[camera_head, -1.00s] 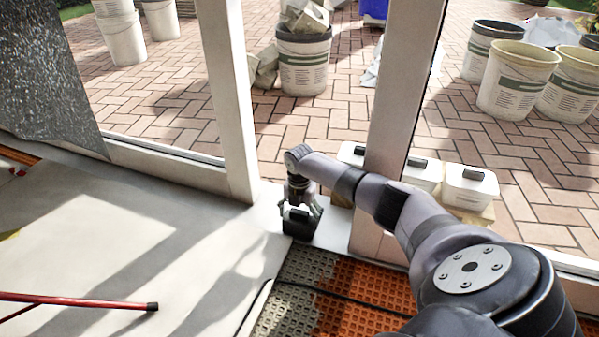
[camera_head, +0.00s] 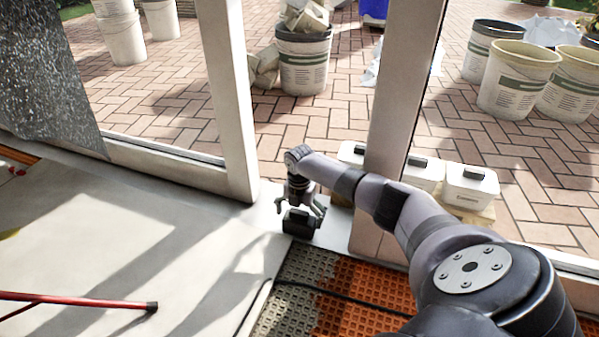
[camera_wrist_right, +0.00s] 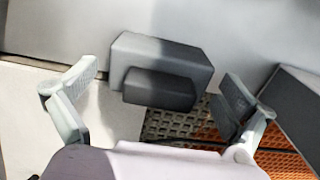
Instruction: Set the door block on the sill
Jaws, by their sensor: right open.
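The door block (camera_head: 298,222), a dark grey block with a smaller raised part, rests on the pale sill (camera_head: 334,232) in the gap between the two door posts. It also shows in the right wrist view (camera_wrist_right: 170,55), at the sill's edge beside the floor matting. My right gripper (camera_head: 300,208) is open just above and around the block. In the wrist view its fingers (camera_wrist_right: 158,92) stand wide apart, with visible gaps to the block on both sides. My left gripper is not in view.
The door posts (camera_head: 229,110) and (camera_head: 393,110) flank the gap. Orange matting (camera_head: 365,290) with a dark cable lies in front. A red-handled tool (camera_head: 80,300) lies on the pale floor at left. White tubs (camera_head: 470,187) and buckets (camera_head: 303,62) stand outside on the paving.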

